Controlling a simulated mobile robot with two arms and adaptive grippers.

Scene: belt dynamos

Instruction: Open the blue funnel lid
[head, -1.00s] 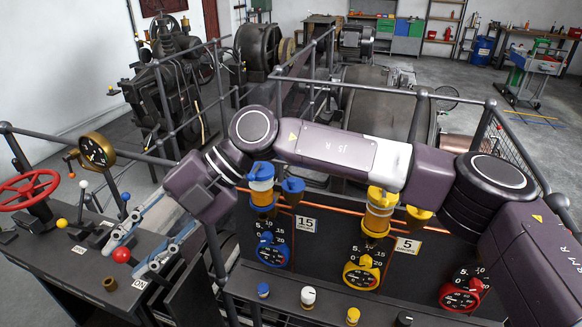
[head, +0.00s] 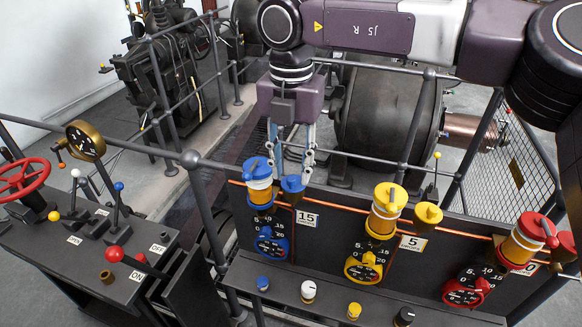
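The blue funnel (head: 292,187) with its lid down sits on the panel's top edge, just right of the blue-capped oiler (head: 259,184). My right gripper (head: 291,166) points down at the blue funnel, its two fingers apart with nothing between them. Its fingertips are close to the funnel's top; whether they touch it I cannot tell. My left gripper is out of view.
A yellow oiler (head: 383,212) with a yellow funnel (head: 428,213) and a red oiler (head: 527,240) stand further right along the panel. A control desk with a red wheel (head: 24,180) and levers is at left. Grey railings (head: 400,165) run behind the panel.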

